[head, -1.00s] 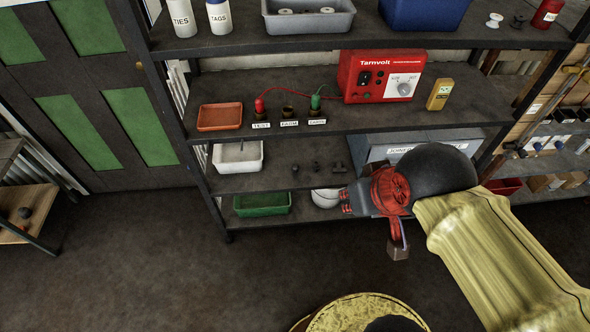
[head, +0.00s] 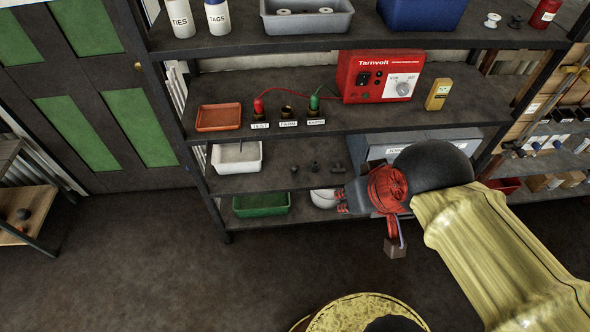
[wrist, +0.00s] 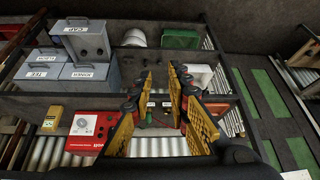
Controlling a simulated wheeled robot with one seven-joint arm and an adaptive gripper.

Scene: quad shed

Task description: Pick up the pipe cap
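Several small dark fittings stand in a row on the lower shelf in the head view: a small one at the left (head: 294,168), one in the middle (head: 315,166) and a wider one at the right (head: 338,168). They are too small to tell which is the pipe cap. My gripper (head: 342,202) is in front of the shelf unit, below and right of these fittings, apart from them. In the wrist view my gripper (wrist: 160,74) has its two yellow-padded fingers apart, with nothing between them.
Grey labelled boxes (wrist: 83,42), one marked CAP, stand beside the fittings' area. The middle shelf board (head: 215,88) above holds a red power supply (head: 382,76).

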